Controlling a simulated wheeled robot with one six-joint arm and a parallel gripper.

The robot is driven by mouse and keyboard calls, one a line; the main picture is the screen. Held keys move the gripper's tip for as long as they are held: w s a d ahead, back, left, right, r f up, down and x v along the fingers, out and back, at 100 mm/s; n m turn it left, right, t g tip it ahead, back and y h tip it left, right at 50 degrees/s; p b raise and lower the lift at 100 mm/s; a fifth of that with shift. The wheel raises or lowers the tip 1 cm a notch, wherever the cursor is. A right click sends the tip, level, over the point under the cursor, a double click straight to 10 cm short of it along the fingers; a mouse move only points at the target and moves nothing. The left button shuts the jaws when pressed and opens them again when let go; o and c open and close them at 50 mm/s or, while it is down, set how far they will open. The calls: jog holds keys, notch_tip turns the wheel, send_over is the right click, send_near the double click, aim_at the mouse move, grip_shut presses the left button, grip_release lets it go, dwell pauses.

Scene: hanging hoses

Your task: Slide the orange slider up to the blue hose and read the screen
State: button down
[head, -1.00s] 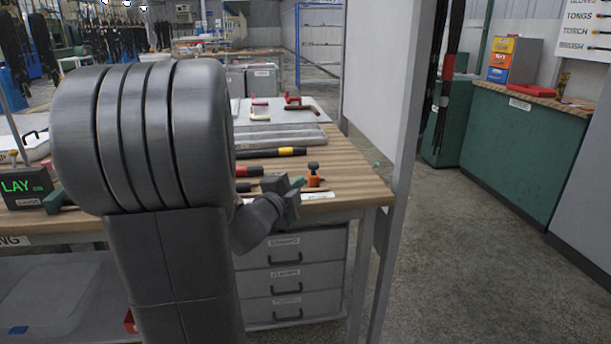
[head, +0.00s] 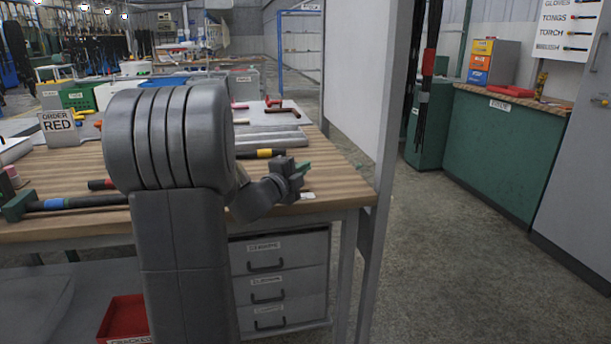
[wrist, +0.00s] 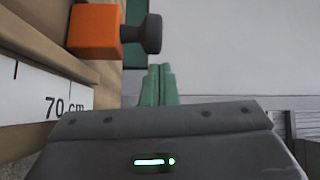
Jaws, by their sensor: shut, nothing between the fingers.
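The orange slider (wrist: 95,31), a block with a dark knob (wrist: 152,33) on its right side, is at the top of the wrist view. It is beside a white scale (wrist: 35,100) marked 70 cm. My gripper (wrist: 158,85) has its green fingers together and empty, just below the knob in the picture; I cannot tell if they touch it. In the head view my gripper (head: 303,168) is over the bench's right end, and the slider cannot be made out. I cannot identify the blue hose; a dark rod with a blue band (head: 62,204) lies at left. No lit readout screen shows.
The wooden bench (head: 70,163) holds a rod with a yellow band (head: 265,153) and an ORDER RED sign (head: 58,123). A white panel and post (head: 385,110) stand just right of the bench. Dark hoses (head: 430,70) hang beyond. The floor at right is clear.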

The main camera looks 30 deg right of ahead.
jog(key=shift+w+a+f, duration=0.15)
jog(key=shift+w+a, duration=0.3)
jog(key=shift+a, duration=0.1)
jog(key=w+a, duration=0.1)
jog(key=a, duration=0.4)
jog(key=w+a+p, duration=0.1)
jog(key=a, duration=0.5)
jog(key=w+a+p, duration=0.1)
jog(key=w+a, duration=0.1)
jog(key=a, duration=0.4)
